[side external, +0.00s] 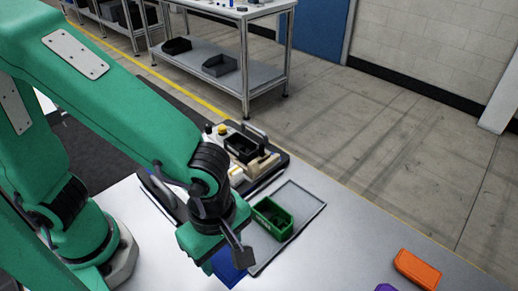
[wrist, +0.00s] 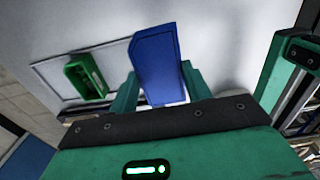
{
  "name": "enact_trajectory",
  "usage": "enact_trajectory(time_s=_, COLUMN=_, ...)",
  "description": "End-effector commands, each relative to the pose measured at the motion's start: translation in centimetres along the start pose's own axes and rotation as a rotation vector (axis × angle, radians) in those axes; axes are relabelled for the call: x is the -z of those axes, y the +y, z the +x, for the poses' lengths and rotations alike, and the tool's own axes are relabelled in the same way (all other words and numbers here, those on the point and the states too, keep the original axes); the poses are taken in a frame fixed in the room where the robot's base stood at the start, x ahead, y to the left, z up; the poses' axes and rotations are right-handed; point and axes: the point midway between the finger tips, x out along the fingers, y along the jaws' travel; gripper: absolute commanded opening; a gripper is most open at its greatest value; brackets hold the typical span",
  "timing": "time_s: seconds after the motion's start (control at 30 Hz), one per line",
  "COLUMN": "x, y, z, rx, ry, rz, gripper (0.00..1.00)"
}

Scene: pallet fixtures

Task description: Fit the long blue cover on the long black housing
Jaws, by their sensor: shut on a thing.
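The long blue cover (wrist: 157,62) is held between the two green fingers of my gripper (wrist: 160,88) in the wrist view. In the side external view the blue cover (side external: 229,268) shows below my gripper (side external: 215,250), partly hidden by it, near the front of the light table. A black open housing (side external: 243,147) sits in the fixture pallet behind my gripper. My gripper is apart from it, nearer the camera.
A green open box (side external: 272,217) stands on a grey outlined mat (side external: 303,200), right of my gripper. An orange part (side external: 417,269) and a purple part (side external: 386,288) lie at the right front of the table. The pallet has a raised handle (side external: 254,131) and a yellow knob (side external: 222,129).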

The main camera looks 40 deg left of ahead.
Motion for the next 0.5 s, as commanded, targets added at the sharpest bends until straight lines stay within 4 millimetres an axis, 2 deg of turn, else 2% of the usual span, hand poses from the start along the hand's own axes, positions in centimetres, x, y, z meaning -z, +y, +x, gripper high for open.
enact_trajectory(time_s=0.27, x=0.6, y=4.0, z=-0.6, rx=-0.001, ry=-0.001, rz=-0.006, gripper=0.26)
enact_trajectory(time_s=0.5, x=2.3, y=9.3, z=-1.2, rx=-0.001, ry=-0.001, rz=-0.004, gripper=0.26)
